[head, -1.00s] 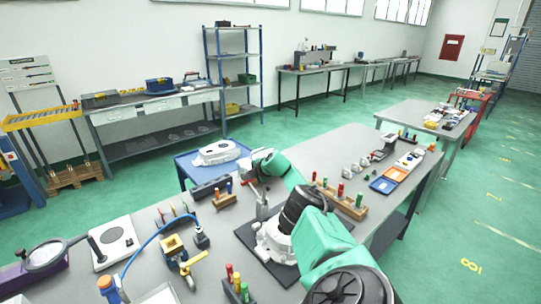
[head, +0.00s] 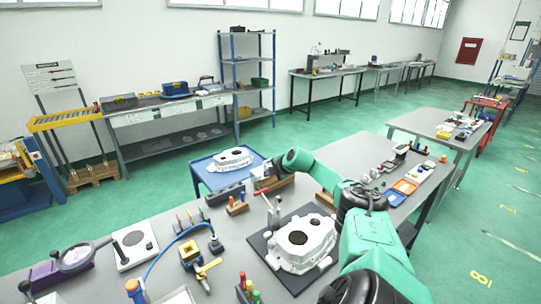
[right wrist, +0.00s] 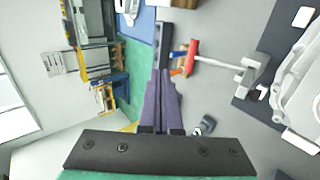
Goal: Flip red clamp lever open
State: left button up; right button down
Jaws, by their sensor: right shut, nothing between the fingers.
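The clamp (head: 274,212) stands at the left edge of a dark plate, beside an aluminium casting (head: 303,241). Its red lever (head: 261,190) shows small at the clamp's top left. In the right wrist view the red lever grip (right wrist: 191,58) sits on a grey arm that runs to the clamp body (right wrist: 250,72). My left gripper is out of view.
A blue cart (head: 205,180) with another casting stands behind the bench. Small tool holders (head: 237,207), a white plate (head: 134,244) and a blue-hosed tool (head: 190,255) lie left of the clamp. My right arm spans the bench at right.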

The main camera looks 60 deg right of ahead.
jog(key=r, duration=0.1)
jog(key=r+b, duration=0.1)
jog(key=s+r, duration=0.1)
jog(key=shift+s+a+r, duration=0.1)
jog(key=shift+a+r, duration=0.15)
jog(key=shift+r, duration=0.1)
jog(key=shift+d+f, duration=0.1)
jog(key=shift+d, duration=0.05)
